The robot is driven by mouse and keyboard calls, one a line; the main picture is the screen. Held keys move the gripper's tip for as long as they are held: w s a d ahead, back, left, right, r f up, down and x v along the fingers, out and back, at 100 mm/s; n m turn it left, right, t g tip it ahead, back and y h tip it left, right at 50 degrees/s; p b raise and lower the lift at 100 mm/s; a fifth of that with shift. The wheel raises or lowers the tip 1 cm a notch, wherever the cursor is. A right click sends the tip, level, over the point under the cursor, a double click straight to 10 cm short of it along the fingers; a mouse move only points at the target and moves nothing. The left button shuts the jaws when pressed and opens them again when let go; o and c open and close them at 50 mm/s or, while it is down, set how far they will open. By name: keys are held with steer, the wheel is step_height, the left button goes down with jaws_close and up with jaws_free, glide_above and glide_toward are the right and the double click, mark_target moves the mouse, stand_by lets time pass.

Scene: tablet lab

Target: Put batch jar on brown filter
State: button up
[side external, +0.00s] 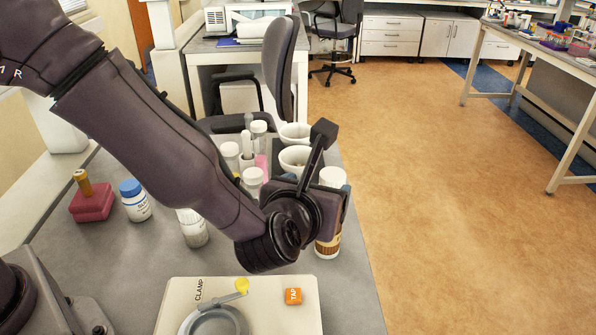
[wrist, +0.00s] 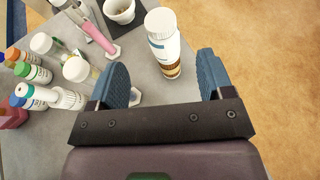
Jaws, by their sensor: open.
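A white-capped jar with blue and brown label bands (wrist: 163,44) stands upright on the grey bench; I cannot read its name. In the side view its brown label (side external: 328,246) shows below my gripper, which hides much of it. My gripper (wrist: 161,76) is open and empty, pointing down at the jar, which shows between and just beyond the two blue fingers in the wrist view. A white cup (wrist: 121,10) with something brownish inside stands beyond the jar. Two white cups, one of them here (side external: 295,157), show in the side view. I cannot tell which thing is the brown filter.
A beige plate marked CLAMP (side external: 262,297) with a ring, yellow-knobbed lever and orange TAP cube (side external: 293,296) is in front. A blue-capped bottle (side external: 134,200), a white-capped jar (side external: 192,229), a pink block (side external: 92,205) and several white-capped tubes crowd the left. The bench's right edge is close.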

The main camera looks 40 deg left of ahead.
steer(key=s+a+r+n+g+y, duration=0.1)
steer(key=s+a+r+n+g, duration=0.3)
steer(key=a+n, duration=0.45)
steer(key=s+a+r+n+g, duration=0.3)
steer(key=s+a+r+n, duration=0.15)
steer(key=a+n, duration=0.35)
steer(key=s+a+r+n+h, duration=0.1)
steer(key=s+r+n+h, duration=0.1)
steer(key=s+n, duration=0.4)
steer(key=s+a+r+n+h, duration=0.2)
steer(key=s+r+n+h, duration=0.1)
steer(key=s+n, duration=0.4)
steer(key=shift+s+a+n+h, duration=0.25)
steer(key=shift+n+h, duration=0.45)
steer(key=shift+n, duration=0.25)
